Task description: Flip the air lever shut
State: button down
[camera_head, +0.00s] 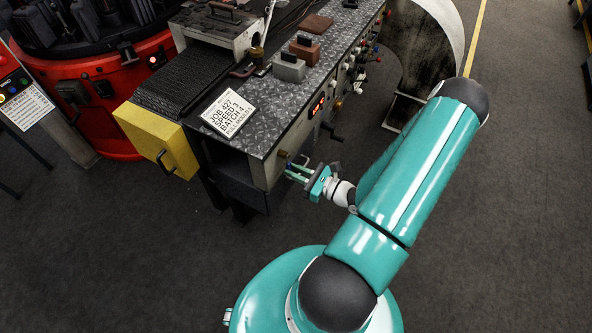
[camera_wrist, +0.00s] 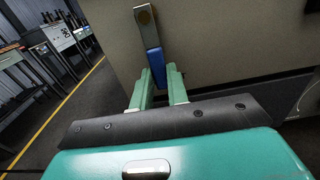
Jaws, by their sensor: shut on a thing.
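The air lever shows in the wrist view as a blue handle (camera_wrist: 155,60) on a grey metal arm with a brass-coloured bolt at its upper end. The lever lies against a plain grey-beige panel. My gripper (camera_wrist: 159,75) has its two pale green fingers closed on either side of the blue handle's lower end. In the head view my gripper (camera_head: 296,172) is at the near end of the machine bench, by a small brass fitting (camera_head: 282,155). The blue handle is too small to make out there.
The bench (camera_head: 265,115) carries a job card (camera_head: 228,112), metal blocks and front knobs. A black handle (camera_head: 332,131) juts out to the right of my gripper. A yellow box (camera_head: 152,140) and red rotary machine (camera_head: 130,75) stand left. The near floor is clear.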

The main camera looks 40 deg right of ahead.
jog(key=c, duration=1.4)
grip_release()
jog(key=shift+o, duration=0.2)
jog(key=shift+s, duration=0.15)
jog(key=v, duration=1.3)
jog(key=shift+s, duration=0.3)
jog(key=shift+r, duration=0.15)
jog(key=w+a+r+n+g+y, duration=0.1)
jog(key=w+a+r+n+g, duration=0.3)
jog(key=a+r+n+g, duration=0.45)
jog(key=w+a+r+n+g+y, duration=0.1)
jog(key=w+a+r+n+g, duration=0.2)
jog(key=a+r+n+g, duration=0.55)
jog(key=a+r+n+t+h, duration=0.2)
jog(key=a+r+n+h, duration=0.2)
jog(key=r+n, duration=0.3)
jog(key=s+a+r+n+t+h, duration=0.1)
jog(key=a+r+n+t+h, duration=0.2)
jog(key=r+n, duration=0.5)
notch_tip(320, 180, up, 3)
jog(key=shift+s+a+r+t+h, duration=0.25)
jog(key=shift+a+h, duration=0.35)
jog(key=shift+a, duration=0.45)
